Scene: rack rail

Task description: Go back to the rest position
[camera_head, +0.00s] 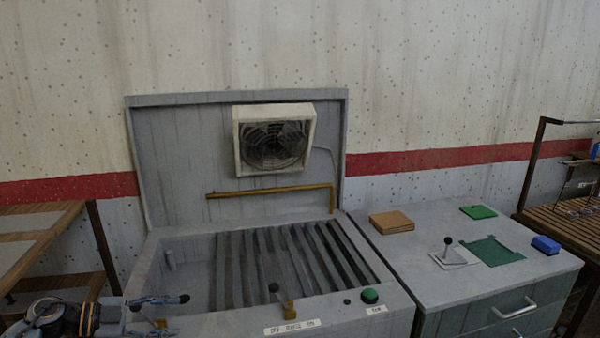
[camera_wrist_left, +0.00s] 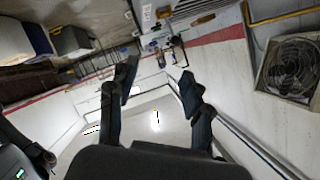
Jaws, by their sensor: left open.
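My left gripper (camera_head: 160,312) is at the lower left in the head view, over the front left edge of the grey rack machine (camera_head: 235,326). Its fingers are spread apart. In the left wrist view the open left gripper (camera_wrist_left: 158,92) has nothing between its two dark fingers. My right gripper does not show in either view.
The machine has slanted slats, a lever (camera_head: 275,288), a green button (camera_head: 370,295) and a raised lid with a fan (camera_head: 273,143). A grey cabinet (camera_head: 400,232) stands to its right, with a joystick (camera_head: 447,250) and blue block (camera_head: 545,245). A wooden shelf (camera_head: 40,218) stands left.

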